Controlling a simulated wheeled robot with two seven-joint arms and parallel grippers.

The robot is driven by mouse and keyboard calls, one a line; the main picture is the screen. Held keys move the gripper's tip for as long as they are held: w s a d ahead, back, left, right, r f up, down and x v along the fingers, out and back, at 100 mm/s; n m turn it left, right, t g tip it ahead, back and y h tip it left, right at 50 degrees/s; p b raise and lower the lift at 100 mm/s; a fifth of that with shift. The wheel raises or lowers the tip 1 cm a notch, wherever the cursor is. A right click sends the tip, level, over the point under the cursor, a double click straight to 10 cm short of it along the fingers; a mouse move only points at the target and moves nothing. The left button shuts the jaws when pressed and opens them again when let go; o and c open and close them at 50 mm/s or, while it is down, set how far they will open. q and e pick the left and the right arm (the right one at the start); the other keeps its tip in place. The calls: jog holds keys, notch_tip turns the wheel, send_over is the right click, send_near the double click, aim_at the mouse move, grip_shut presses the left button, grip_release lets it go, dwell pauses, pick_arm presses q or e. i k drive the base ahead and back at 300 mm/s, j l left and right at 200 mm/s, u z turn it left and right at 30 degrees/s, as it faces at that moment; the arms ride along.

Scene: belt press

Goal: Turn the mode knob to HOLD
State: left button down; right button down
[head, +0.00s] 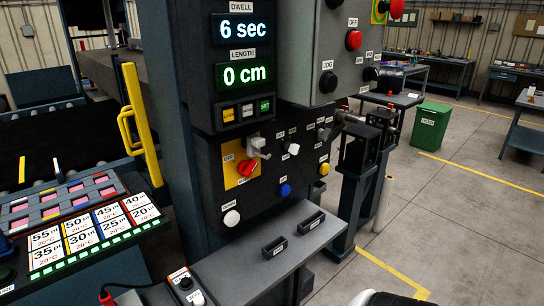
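The dark control panel (268,208) on the press column carries several knobs. A white knob (293,148) with small labels around it sits at its upper middle. A grey knob or lever (324,133) with small labels sits to its upper right. These labels are too small to read, so I cannot tell which is the mode knob or where it points. A red rotary switch (246,168) sits on a yellow plate beside a grey hasp-like part (259,147).
A white button (231,218), blue button (285,190) and yellow button (325,169) share the panel. A grey shelf (265,247) with two black handles juts out below. The grey box (332,85) overhangs above right. A yellow handle (139,115) stands left.

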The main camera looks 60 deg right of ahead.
aim_at(321, 135)
jog(key=z, duration=1.85)
